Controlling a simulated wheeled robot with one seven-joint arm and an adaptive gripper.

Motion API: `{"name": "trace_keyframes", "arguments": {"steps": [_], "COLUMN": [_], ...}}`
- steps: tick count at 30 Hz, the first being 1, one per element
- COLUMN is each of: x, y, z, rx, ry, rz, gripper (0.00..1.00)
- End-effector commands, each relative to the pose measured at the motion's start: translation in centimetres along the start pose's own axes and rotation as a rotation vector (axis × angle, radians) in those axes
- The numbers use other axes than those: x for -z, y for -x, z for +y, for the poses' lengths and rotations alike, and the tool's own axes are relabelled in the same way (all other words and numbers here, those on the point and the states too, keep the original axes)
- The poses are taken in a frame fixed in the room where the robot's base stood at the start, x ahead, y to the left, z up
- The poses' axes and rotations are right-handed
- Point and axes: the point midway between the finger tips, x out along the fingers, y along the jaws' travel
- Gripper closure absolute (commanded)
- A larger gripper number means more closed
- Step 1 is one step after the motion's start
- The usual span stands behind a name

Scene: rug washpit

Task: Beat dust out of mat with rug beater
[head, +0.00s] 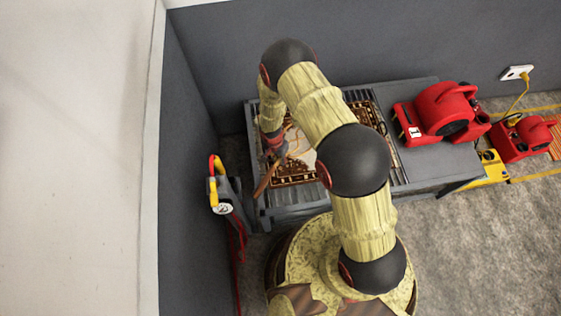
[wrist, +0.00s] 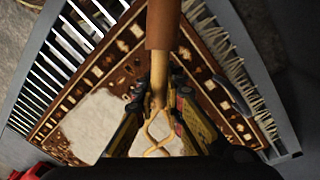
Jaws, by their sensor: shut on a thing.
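The mat (head: 309,165) lies on a slatted grey table; it is brown with a cream patterned border and a fringe. In the wrist view the mat (wrist: 90,122) has a pale, dust-like patch over its brown middle. My gripper (wrist: 159,95) is shut on the rug beater (wrist: 161,30), around the light shaft just past its brown handle. The beater's looped, woven head (wrist: 157,137) shows below the fingers, over the mat. In the head view the beater's brown handle (head: 264,184) points down-left from my gripper (head: 274,146). Whether the beater touches the mat I cannot tell.
A red blower (head: 440,114) stands on the right part of the grey table (head: 443,163). Another red blower (head: 521,140) stands further right, near a yellow box (head: 492,168). A pressure-washer-like tool with a red hose (head: 222,190) is by the left wall. Bare floor lies at lower right.

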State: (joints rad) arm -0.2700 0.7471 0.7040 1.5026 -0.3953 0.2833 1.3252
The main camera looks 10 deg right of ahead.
Motion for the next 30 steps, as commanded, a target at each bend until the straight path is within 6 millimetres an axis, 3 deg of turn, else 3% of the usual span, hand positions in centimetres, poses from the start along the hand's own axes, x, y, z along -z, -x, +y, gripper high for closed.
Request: {"name": "trace_keyframes", "arguments": {"steps": [11, 20, 30], "x": [0.0, -0.2, -0.1], "y": [-0.4, -5.0, -1.9], "z": [0.0, -0.6, -0.2], "rx": [0.000, 0.000, 0.000], "ry": [0.001, 0.001, 0.002], "rz": [0.000, 0.000, 0.001], "gripper": [1.00, 1.00, 1.00]}}
